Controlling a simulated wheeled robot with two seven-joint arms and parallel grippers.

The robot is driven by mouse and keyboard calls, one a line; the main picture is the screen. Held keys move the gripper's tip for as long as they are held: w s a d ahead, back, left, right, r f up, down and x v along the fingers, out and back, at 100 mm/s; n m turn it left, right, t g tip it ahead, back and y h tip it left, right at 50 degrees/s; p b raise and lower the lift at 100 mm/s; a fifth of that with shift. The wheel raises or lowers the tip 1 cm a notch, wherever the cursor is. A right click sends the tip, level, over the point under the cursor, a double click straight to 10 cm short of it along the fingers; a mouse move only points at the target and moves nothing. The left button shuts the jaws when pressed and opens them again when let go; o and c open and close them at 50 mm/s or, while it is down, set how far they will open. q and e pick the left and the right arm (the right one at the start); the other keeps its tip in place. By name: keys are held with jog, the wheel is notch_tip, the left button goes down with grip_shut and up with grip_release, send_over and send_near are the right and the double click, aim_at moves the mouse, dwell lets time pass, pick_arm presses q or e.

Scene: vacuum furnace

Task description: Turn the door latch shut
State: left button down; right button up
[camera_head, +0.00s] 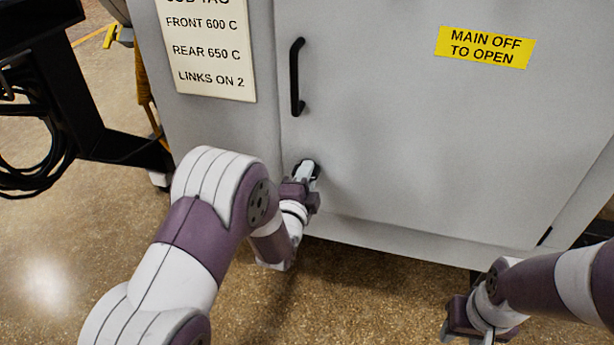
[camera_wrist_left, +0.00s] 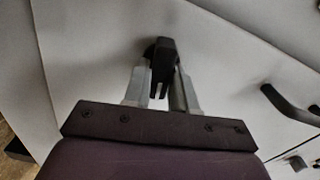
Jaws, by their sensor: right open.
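The black door latch (camera_wrist_left: 164,57) sits on the lower left part of the grey furnace door (camera_head: 400,130). In the left wrist view it stands between the two grey fingers of my left gripper (camera_wrist_left: 162,82), which close in on both its sides. In the head view, my left gripper (camera_head: 306,171) is at the door's lower left, below the black door handle (camera_head: 296,77), and largely covers the latch. My right gripper (camera_head: 468,325) is open and empty, low at the right, apart from the door. Its fingers are partly cut off by the frame edge.
A white sign (camera_head: 208,50) and a yellow label (camera_head: 486,47) are on the cabinet front. The door handle also shows at the right in the left wrist view (camera_wrist_left: 289,105). A black stand with coiled cable (camera_head: 40,150) is at the left. Speckled floor lies below.

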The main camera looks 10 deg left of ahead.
pick_arm(q)
jog(key=shift+n, duration=0.3)
jog(key=n+p, duration=0.1)
jog(key=n, duration=0.1)
jog(key=shift+r+n, duration=0.15)
jog(key=shift+n, duration=0.25)
jog(key=n+p, duration=0.1)
jog(key=n, duration=0.3)
jog(key=shift+a+r+n, duration=0.1)
jog(key=shift+n, duration=0.2)
jog(key=n, duration=0.4)
jog(key=shift+a+p, duration=0.1)
jog(key=shift+p, duration=0.3)
jog(key=shift+a+n, duration=0.1)
jog(key=shift+n, duration=1.7)
jog(key=shift+n+p, duration=0.3)
jog(key=c, duration=1)
grip_release()
